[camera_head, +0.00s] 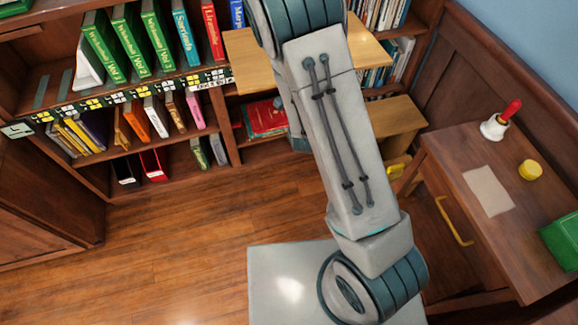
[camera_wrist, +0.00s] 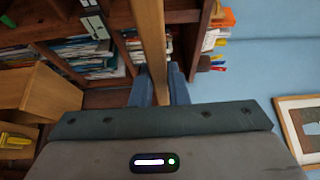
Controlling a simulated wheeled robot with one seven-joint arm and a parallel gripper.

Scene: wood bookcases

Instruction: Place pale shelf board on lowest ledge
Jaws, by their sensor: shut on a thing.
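The pale shelf board (camera_head: 366,54) shows on both sides of my arm in the head view, in front of the bookcase at the back. In the wrist view the board (camera_wrist: 152,45) is seen edge-on, running away from my gripper (camera_wrist: 160,88). The blue fingers are shut on the board, one on each side. My arm hides the middle of the board and the gripper in the head view. Whether the board touches the bookcase, I cannot tell. A low ledge (camera_head: 275,136) of the bookcase, with red books on it, is partly hidden behind my arm.
The left bookcase (camera_head: 130,100) holds several rows of books. A wooden box (camera_head: 398,118) stands beside the bookcase. Floor at the left is clear.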

